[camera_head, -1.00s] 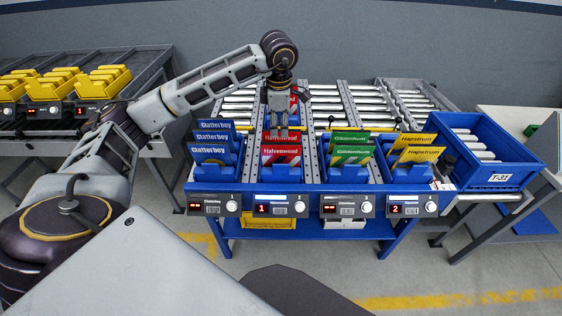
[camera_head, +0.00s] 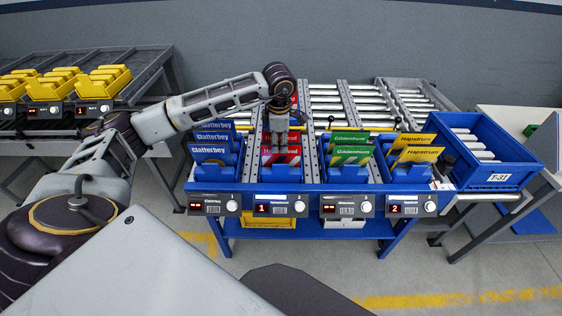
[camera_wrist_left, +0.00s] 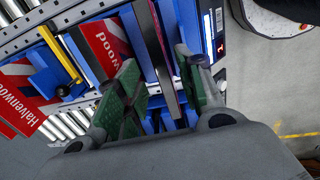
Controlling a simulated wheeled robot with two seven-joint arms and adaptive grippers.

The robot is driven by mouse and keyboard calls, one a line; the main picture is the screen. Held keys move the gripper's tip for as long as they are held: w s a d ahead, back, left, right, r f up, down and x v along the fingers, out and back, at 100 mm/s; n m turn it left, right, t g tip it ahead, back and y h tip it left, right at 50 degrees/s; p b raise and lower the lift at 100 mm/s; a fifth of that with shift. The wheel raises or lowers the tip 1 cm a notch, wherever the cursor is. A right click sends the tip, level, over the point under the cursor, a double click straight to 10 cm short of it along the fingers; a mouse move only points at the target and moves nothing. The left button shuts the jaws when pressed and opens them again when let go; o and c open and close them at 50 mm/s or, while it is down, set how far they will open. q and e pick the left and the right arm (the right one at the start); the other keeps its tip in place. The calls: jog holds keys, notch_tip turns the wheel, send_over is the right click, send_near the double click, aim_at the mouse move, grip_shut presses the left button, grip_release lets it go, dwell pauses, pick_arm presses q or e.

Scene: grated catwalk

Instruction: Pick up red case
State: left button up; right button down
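My left gripper (camera_head: 281,146) is over this bin, pointing down, and hides the middle of the front red case. In the left wrist view its green-padded fingers (camera_wrist_left: 164,98) are apart, with a thin case edge and blue bin parts showing between them. I cannot tell whether either finger touches a case. My right gripper is not in view.
Blue Glatterbey cases (camera_head: 208,150) stand to the left. Green Güldenthurm cases (camera_head: 352,154) and yellow Hapsthurn cases (camera_head: 418,154) stand to the right. Metal lane rails flank the bin. A blue crate marked T-31 (camera_head: 499,178) is at the right, yellow bins (camera_head: 50,88) at far left.

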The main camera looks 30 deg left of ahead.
pick_arm(q)
jog(key=shift+f, duration=0.1)
jog(key=p, duration=0.1)
send_over(281, 162)
jog(key=shift+f, duration=2.5)
jog(key=shift+c, duration=0.5)
grip_shut()
